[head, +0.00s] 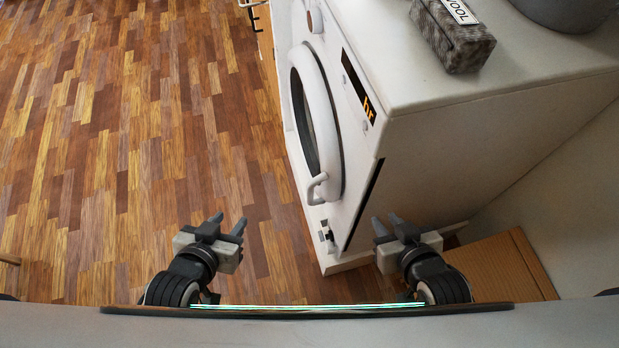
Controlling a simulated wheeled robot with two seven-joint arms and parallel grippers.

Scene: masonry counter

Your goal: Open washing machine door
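The white washing machine (420,185) stands right of centre in the head view, its front facing left. Its round door (331,125) has a white ring around dark glass and looks shut. A small white handle (316,188) sits on the near edge of the door. My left gripper (228,223) is over the floor, left of and nearer than the handle, with its fingers apart and empty. My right gripper (386,221) is by the near side of the machine, fingers apart and empty; I cannot tell whether it touches the machine.
A grey textured box (453,36) with a label and a grey rounded vessel (562,8) stand on the machine top. A wooden box or panel (500,265) is at lower right beside a pale wall (560,200). The wooden floor (130,130) at left is clear.

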